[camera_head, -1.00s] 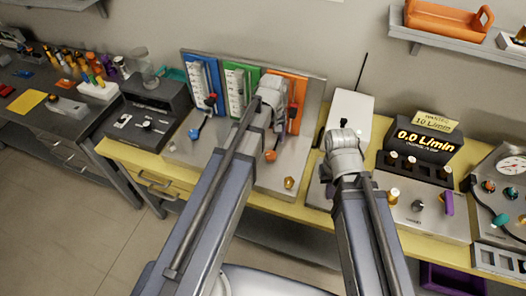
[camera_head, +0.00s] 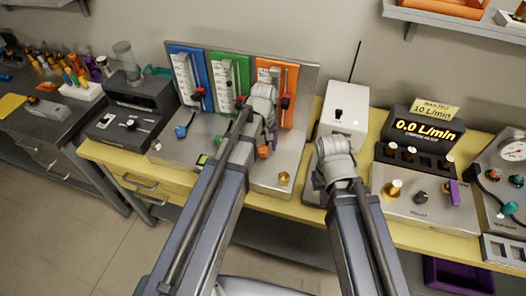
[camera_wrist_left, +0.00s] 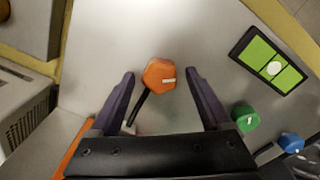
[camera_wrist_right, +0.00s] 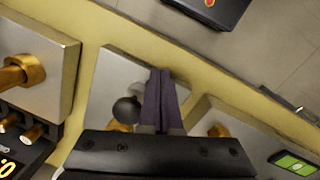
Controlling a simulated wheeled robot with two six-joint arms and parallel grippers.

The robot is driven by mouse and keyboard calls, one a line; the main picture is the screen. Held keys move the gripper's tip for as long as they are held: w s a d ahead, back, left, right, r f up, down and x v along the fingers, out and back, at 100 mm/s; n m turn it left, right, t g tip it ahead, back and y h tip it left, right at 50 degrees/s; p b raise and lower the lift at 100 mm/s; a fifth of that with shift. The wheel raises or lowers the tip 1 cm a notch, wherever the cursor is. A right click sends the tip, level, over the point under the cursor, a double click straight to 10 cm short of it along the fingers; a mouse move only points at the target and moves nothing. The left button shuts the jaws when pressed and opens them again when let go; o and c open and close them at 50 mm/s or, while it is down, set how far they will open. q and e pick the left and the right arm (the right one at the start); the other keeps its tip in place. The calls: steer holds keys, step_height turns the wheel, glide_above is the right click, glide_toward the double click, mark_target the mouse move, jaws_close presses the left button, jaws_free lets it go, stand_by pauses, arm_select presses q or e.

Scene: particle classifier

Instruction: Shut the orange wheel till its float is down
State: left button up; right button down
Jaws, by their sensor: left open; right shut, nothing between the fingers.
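The orange wheel (camera_wrist_left: 160,76) is a faceted knob on a dark stem, seen between the spread fingers of my left gripper (camera_wrist_left: 159,73) in the left wrist view. That gripper is open, with a gap on both sides of the wheel. In the head view the wheel (camera_head: 264,152) shows just below my left gripper. My right gripper (camera_wrist_right: 164,72) is shut and empty over a small grey plate, beside a black knob (camera_wrist_right: 127,110).
A green wheel (camera_wrist_left: 245,118) and a blue wheel (camera_wrist_left: 291,142) sit to the side of the orange one. A green-lit indicator (camera_wrist_left: 268,64) lies on the same plate. A brass knob (camera_head: 284,177) is at the front. The display (camera_head: 425,132) reads 0.0 L/min.

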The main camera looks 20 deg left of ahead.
arm_select(q)
steer(key=shift+c, duration=0.3)
jaws_close()
stand_by(0.5)
steer(key=shift+m, duration=0.4)
steer(key=m, duration=1.7)
steer(key=shift+m, duration=0.4)
steer(key=m, duration=0.5)
steer(key=shift+m, duration=0.3)
